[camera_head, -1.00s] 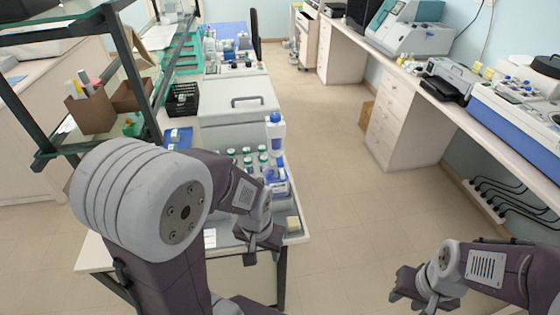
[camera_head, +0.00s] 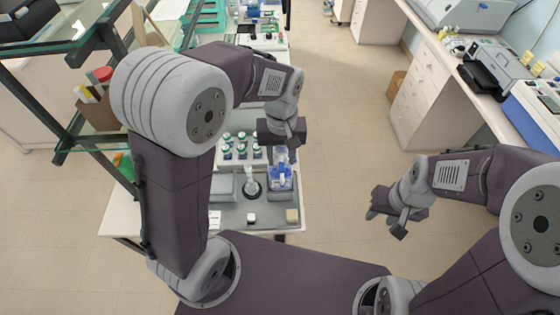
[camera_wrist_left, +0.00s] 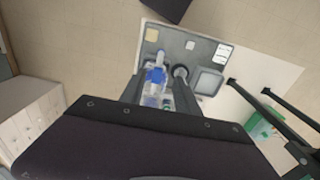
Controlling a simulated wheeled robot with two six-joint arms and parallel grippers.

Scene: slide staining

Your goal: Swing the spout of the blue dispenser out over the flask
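The blue dispenser (camera_head: 281,178) stands at the right side of the grey tray (camera_head: 228,216) in the head view. My right gripper (camera_head: 388,215) hangs over the floor at right, opening unclear.
Several green-capped bottles (camera_head: 240,148) stand behind the flask. A white block (camera_head: 251,218) and a beige block (camera_head: 292,215) lie at the tray's front. A shelf frame (camera_head: 88,80) rises at left.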

